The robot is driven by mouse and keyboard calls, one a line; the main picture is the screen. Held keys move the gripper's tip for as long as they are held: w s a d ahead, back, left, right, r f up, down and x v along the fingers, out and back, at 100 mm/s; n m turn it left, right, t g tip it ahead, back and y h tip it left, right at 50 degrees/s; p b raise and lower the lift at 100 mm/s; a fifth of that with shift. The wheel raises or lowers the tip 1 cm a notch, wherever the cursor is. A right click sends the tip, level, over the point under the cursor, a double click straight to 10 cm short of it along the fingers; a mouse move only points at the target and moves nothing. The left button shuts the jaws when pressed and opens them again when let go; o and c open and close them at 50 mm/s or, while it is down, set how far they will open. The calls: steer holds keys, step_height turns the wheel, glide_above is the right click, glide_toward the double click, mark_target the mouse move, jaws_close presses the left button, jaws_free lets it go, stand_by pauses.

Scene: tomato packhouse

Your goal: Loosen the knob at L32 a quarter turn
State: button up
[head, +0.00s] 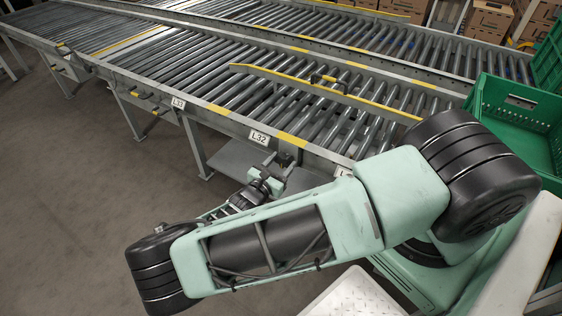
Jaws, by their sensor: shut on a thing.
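The L32 label (259,137) is a white plate on the side rail of the near roller conveyor. My gripper (279,160) is just below and right of that label, up against the conveyor's side. Its dark fingers are shut on a small dark knob (285,158) under the rail. The knob is mostly hidden by the fingers and too small to show its turn angle. My arm crosses the lower middle of the view.
The roller conveyor (215,108) carries a yellow-edged guide bar (330,92). An L31 label (178,103) is farther left, and another label is partly hidden by my arm. Green crates (515,118) stand at right, cardboard boxes (488,20) behind. The floor at left is clear.

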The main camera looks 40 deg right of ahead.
steer(key=shift+n, duration=0.4)
steer(key=o, duration=1)
steer(key=shift+c, duration=0.2)
steer(key=shift+a, duration=0.1)
steer(key=v, duration=1.7)
